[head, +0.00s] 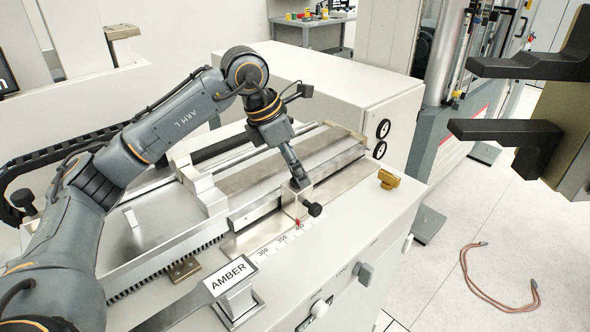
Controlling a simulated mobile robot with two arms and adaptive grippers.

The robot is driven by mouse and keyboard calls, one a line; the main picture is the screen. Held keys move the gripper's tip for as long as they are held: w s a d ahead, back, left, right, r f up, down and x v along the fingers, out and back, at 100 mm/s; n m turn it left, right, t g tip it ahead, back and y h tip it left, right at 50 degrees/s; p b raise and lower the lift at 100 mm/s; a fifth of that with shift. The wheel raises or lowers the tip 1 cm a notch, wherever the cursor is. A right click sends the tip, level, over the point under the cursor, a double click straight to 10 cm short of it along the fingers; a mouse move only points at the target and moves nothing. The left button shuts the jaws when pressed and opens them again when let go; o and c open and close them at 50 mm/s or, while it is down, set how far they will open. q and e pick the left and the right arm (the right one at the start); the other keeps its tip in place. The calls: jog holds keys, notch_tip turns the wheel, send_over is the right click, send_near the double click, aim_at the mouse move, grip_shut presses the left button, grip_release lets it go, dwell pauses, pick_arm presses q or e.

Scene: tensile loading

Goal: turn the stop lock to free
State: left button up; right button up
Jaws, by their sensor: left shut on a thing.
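A metal stop block (294,205) stands at the front edge of the machine's slide, above a printed scale (272,243). A black knob (314,210) sticks out of its front right side, and a small red pointer (297,223) sits at its foot. My left gripper (297,181) points down at the top of the block and is shut on the stop lock there. Its fingers hide most of that part, so I cannot read the lock's position. My right gripper is not in the head view.
An AMBER plate (229,275) stands at the front. A yellow-brown part (389,179) lies on the right of the machine top. Grey knobs (364,273) are on the front panel. Black hooked brackets (520,130) jut in at right. A reddish cable (485,290) lies on the floor.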

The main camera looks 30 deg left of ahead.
pick_arm(q)
jog(key=n, duration=0.2)
jog(key=n+y+b, duration=0.1)
jog(key=n, duration=0.1)
jog(key=shift+s+d+f+n+t+y, duration=0.1)
jog(key=shift+d+n+t+y, duration=0.05)
jog(key=shift+n+t+y, duration=0.2)
dwell(0.3)
jog(key=o, duration=1.1)
jog(key=shift+o, duration=0.2)
jog(key=v, duration=1.2)
jog(key=shift+s+f, duration=0.1)
